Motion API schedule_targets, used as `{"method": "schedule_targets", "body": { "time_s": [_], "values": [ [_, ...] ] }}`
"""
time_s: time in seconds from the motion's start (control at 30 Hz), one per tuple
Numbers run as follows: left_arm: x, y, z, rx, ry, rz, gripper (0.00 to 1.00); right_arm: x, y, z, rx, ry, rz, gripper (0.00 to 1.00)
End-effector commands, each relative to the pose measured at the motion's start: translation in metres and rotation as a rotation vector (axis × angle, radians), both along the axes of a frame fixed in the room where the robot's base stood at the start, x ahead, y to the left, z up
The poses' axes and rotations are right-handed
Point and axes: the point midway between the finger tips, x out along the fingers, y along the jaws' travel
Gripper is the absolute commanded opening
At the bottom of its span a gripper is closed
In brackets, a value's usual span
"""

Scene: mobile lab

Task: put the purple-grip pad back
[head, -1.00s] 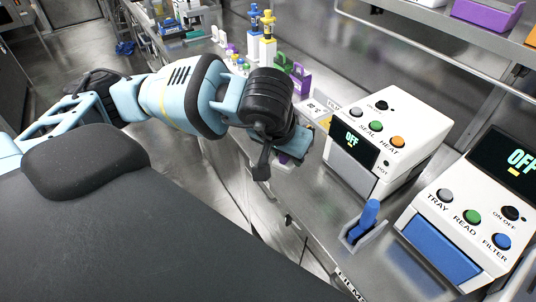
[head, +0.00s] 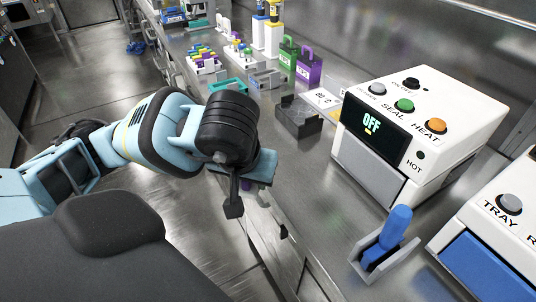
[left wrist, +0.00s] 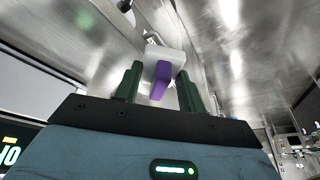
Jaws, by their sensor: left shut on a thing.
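The purple-grip pad shows in the left wrist view as a purple grip (left wrist: 161,80) with a white block (left wrist: 165,55) beyond it. My left gripper (left wrist: 158,86) is shut on the purple grip, one dark green finger on each side. In the head view my left gripper (head: 252,182) hangs over the front edge of the bench, with its fingers mostly hidden behind the wrist. A purple stand (head: 309,67) with an open top loop is at the back of the bench, beside a similar green stand (head: 288,52). My right gripper is not in view.
A white sealer (head: 420,125) reading OFF stands on the right. Before it, a blue-handled item (head: 397,228) sits in a grey holder. A dark tray (head: 299,117) and a label card (head: 323,99) lie left of the sealer. Small racks (head: 203,60) stand further back.

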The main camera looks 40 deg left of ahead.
Motion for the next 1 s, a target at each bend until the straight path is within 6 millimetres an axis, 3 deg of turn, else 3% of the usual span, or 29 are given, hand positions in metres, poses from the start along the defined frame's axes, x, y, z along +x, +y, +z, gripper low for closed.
{"method": "schedule_targets", "body": {
  "time_s": [0.17, 0.7, 1.0],
  "values": [
    [0.016, 0.008, -0.001, -0.001, -0.001, 0.005, 0.03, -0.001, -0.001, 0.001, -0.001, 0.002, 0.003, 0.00],
    [0.119, 0.057, -0.012, -0.002, 0.000, 0.002, 0.03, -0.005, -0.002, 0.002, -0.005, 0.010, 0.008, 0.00],
    [0.137, 0.066, -0.014, -0.001, -0.002, -0.001, 0.03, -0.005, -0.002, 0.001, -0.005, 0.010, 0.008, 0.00]
  ]
}}
